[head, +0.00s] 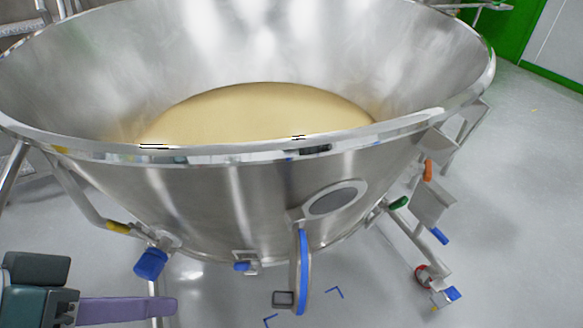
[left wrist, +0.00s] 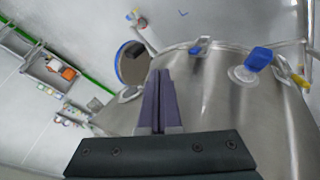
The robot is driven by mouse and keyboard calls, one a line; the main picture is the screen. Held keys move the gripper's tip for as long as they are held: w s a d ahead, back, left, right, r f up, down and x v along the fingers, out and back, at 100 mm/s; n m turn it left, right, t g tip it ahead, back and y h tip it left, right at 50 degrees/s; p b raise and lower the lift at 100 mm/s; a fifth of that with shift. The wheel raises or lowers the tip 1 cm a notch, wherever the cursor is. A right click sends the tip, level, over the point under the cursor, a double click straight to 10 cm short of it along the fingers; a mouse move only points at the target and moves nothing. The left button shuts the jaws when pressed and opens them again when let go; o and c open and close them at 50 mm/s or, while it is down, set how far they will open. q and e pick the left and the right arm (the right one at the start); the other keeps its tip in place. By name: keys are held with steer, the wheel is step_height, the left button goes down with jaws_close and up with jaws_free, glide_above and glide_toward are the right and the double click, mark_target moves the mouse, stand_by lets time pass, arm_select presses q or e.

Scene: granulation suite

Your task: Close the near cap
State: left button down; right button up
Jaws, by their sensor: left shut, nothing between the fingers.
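The near cap (head: 304,270) is a round steel lid with a blue rim. In the head view it hangs open, seen nearly edge-on, from the front of the big steel bowl (head: 215,195). A grey oval port (head: 338,200) is beside its top, uncovered. In the left wrist view the cap (left wrist: 131,64) shows as a shiny disc just beyond the fingertips. My left gripper (head: 174,309) is at lower left, left of the cap and apart from it. Its purple fingers are shut and empty; they also show in the left wrist view (left wrist: 159,82). My right gripper is not in view.
Pale yellow powder (head: 265,115) lies in the bowl. A blue knob (head: 150,263) and a small blue-handled latch (head: 243,266) stick out under the bowl, near my left gripper. Frame legs with coloured handles stand at right. Grey floor (head: 375,300) is clear right of the cap.

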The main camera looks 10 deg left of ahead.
mark_target(293, 271)
arm_select(q)
steer(key=w+d+f+b, duration=0.4)
steer(key=w+d+f, duration=0.1)
steer(key=d+f, duration=0.3)
steer(key=shift+w+d, duration=0.1)
stand_by(0.6)
